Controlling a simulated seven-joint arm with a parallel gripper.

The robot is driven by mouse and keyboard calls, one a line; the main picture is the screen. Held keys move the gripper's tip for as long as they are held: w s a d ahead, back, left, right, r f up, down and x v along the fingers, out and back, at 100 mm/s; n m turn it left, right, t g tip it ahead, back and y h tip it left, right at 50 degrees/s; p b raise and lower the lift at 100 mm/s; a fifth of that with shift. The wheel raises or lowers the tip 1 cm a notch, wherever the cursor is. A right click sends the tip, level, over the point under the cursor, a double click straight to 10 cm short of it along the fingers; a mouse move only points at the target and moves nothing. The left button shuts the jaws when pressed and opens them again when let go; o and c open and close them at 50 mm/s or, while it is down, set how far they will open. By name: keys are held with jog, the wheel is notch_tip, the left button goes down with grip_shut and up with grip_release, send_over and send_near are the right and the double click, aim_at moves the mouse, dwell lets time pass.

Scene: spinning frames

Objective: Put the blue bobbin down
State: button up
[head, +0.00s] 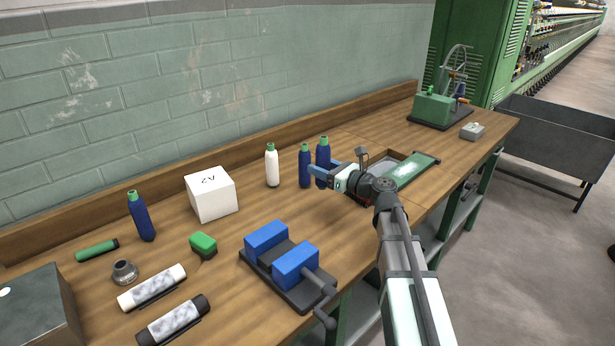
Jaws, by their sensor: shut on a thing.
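My gripper (318,176) reaches in from the lower right, over the back part of the bench. It is shut on a blue bobbin (323,152) with a green top, which stands upright between its fingers. The fingers hide part of the bobbin's lower body, and I cannot tell whether its base touches the bench. A second blue bobbin (305,167) stands upright just left of the held one. A third blue bobbin (141,218) stands farther left.
A white bobbin (272,166) and a white box (211,193) stand left of my gripper. A blue-jawed vise (281,261) sits in front. A recessed tray with a green lid (410,170) lies to the right.

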jog(key=shift+a+r, duration=0.1)
jog(key=shift+r, duration=0.2)
jog(key=s+a+r+n+g+y, duration=0.1)
jog(key=s+a+r+g, duration=0.15)
jog(key=a, duration=0.85)
jog(key=s+a+r+n+g+y, duration=0.1)
jog(key=s+a+r+n+g, duration=0.15)
jog(key=a, duration=0.85)
jog(key=s+a+r+n+g+y, duration=0.15)
jog(key=a+r, duration=0.25)
jog(key=a, duration=0.7)
jog(key=m+t+h, duration=0.2)
jog(key=m+t, duration=0.2)
jog(key=t, duration=0.1)
send_over(208, 179)
jog(key=shift+s+f, duration=0.1)
jog(key=shift+f, duration=3.75)
jog(key=shift+f, duration=0.1)
jog(key=o, duration=1.1)
